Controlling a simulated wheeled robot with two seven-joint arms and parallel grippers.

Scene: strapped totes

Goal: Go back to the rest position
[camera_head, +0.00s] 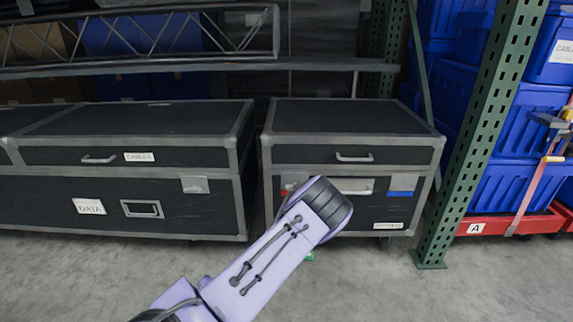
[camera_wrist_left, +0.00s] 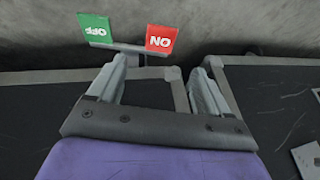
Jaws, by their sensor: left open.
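My left arm (camera_head: 275,250) reaches from the bottom of the head view towards the right black case (camera_head: 350,115). Its gripper is hidden behind the arm there. In the left wrist view my left gripper (camera_wrist_left: 162,75) is open, its two fingers apart. I cannot tell whether the fingers touch the bar. My right gripper is in neither view.
A long black case (camera_head: 130,120) stands at the left, under a metal truss (camera_head: 130,40). A green rack post (camera_head: 480,130) stands right of the cases. Blue totes (camera_head: 515,115) with a strap sit on a red base (camera_head: 495,224) at the right. Grey floor (camera_head: 80,270) is open in front.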

